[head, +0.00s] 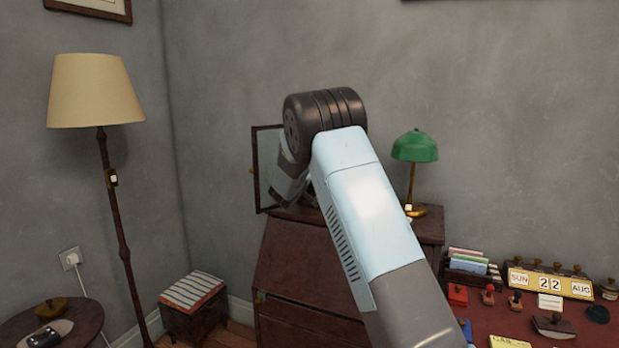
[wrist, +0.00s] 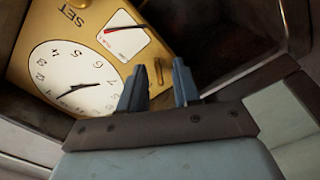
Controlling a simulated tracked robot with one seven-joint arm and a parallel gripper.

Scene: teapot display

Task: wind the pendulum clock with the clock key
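The pendulum clock shows in the wrist view as a brass-coloured front plate (wrist: 75,30) with a round white dial (wrist: 75,80), tilted in the picture. A smaller white panel (wrist: 125,38) with a red mark sits beside the word SET. My gripper (wrist: 160,85) is close in front of the plate's edge, its two fingers apart. A small thin brownish piece (wrist: 158,70) shows in the gap between them; I cannot tell whether it is the clock key or part of the clock. In the head view my arm hides most of the clock and the gripper.
A framed glass door (head: 266,170) stands open at the left of my wrist, above a dark wooden bureau (head: 300,262). A green lamp (head: 415,147) stands right of my arm. A red-topped desk (head: 590,330) with stamps and a calendar (head: 548,281) is at lower right.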

